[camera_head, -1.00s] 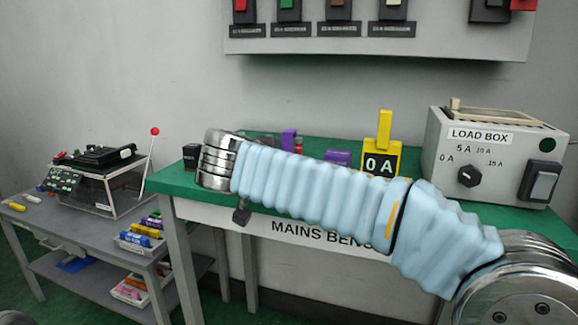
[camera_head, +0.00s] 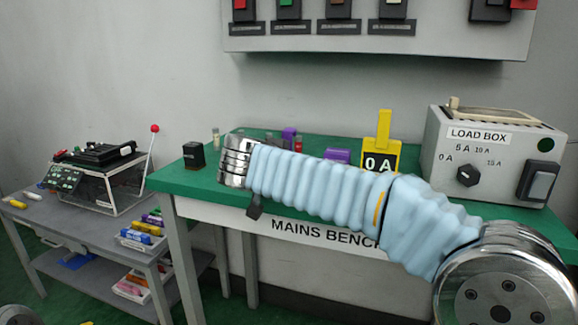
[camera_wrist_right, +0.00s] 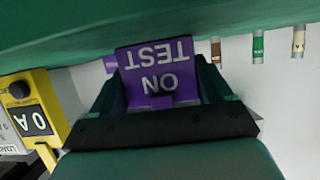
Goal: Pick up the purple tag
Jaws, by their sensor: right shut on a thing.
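In the right wrist view the purple tag (camera_wrist_right: 158,70), lettered "ON TEST", appears upside down between the fingers of my right gripper (camera_wrist_right: 158,100), which is shut on it. The green bench top lies close to the tag's edge there; I cannot tell whether they touch. In the head view my pale blue right arm crosses in front of the bench and hides most of that gripper. Two purple pieces show behind the arm, a narrow upright one (camera_head: 289,137) and a wider one (camera_head: 338,155); I cannot tell whether either is the tag. My left gripper is not in view.
A yellow meter (camera_head: 383,128) reading "0 A" and a grey load box (camera_head: 490,155) stand on the green bench (camera_head: 180,180). A black block (camera_head: 194,154) and small cylinders (camera_head: 215,138) are at the left. A grey trolley (camera_head: 70,225) stands farther left.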

